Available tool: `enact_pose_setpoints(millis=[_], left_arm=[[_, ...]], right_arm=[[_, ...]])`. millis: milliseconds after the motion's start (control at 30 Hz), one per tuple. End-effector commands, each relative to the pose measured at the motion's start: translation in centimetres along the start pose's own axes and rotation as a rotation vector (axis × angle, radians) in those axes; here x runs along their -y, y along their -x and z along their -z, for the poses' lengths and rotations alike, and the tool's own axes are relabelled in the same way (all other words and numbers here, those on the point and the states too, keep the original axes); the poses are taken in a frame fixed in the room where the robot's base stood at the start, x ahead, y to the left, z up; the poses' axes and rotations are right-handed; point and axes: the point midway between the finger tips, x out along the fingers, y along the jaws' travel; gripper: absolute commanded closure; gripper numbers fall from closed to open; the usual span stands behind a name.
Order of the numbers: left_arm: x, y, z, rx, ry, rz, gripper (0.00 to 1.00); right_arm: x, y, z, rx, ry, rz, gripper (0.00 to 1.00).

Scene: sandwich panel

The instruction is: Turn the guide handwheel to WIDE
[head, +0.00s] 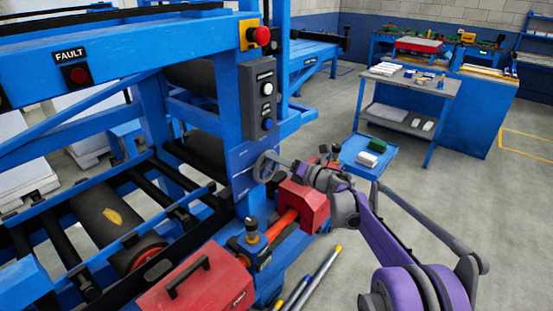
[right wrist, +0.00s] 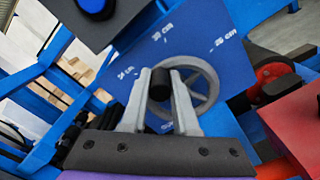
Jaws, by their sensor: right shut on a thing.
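The grey guide handwheel (head: 263,168) is on a blue plate of the machine's upright post, below the button box. In the right wrist view the wheel (right wrist: 213,78) shows its rim and spokes, partly hidden by my fingers. My right gripper (head: 279,161) is at the wheel. In the right wrist view its two pale fingers (right wrist: 160,108) are shut on the wheel's black handle knob (right wrist: 160,84). Centimetre marks are printed on the blue plate (right wrist: 175,50) around the wheel; I cannot make out a WIDE mark. My left gripper is not in view.
A red housing (head: 305,204) with an orange shaft is just below my right wrist. A button box (head: 262,98) and a red emergency button (head: 262,36) are above the wheel. A red toolbox-like cover (head: 200,290) is in front. Grey floor is free at the right.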

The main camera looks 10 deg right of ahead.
Motion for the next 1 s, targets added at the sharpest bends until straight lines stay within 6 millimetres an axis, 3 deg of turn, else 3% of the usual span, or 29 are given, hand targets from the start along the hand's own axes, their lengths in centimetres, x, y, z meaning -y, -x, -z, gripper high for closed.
enact_pose_setpoints(millis=[200, 233, 367, 733, 1000], left_arm=[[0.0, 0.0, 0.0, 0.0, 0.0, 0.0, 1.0], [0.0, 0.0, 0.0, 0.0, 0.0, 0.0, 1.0], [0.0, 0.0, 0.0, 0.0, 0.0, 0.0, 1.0], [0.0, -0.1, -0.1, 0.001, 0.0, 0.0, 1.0], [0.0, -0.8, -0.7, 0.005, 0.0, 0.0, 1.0]], right_arm=[[-0.1, 0.0, 0.2, -0.004, 0.0, -0.002, 1.0], [-0.1, 0.0, 0.2, -0.004, 0.0, -0.002, 0.66], [0.0, 0.0, 0.2, -0.003, 0.0, -0.002, 0.43], [0.1, 0.5, 0.1, -0.001, -0.001, 0.001, 0.42], [0.1, 5.2, 0.1, 0.0, 0.0, 0.003, 0.42]])
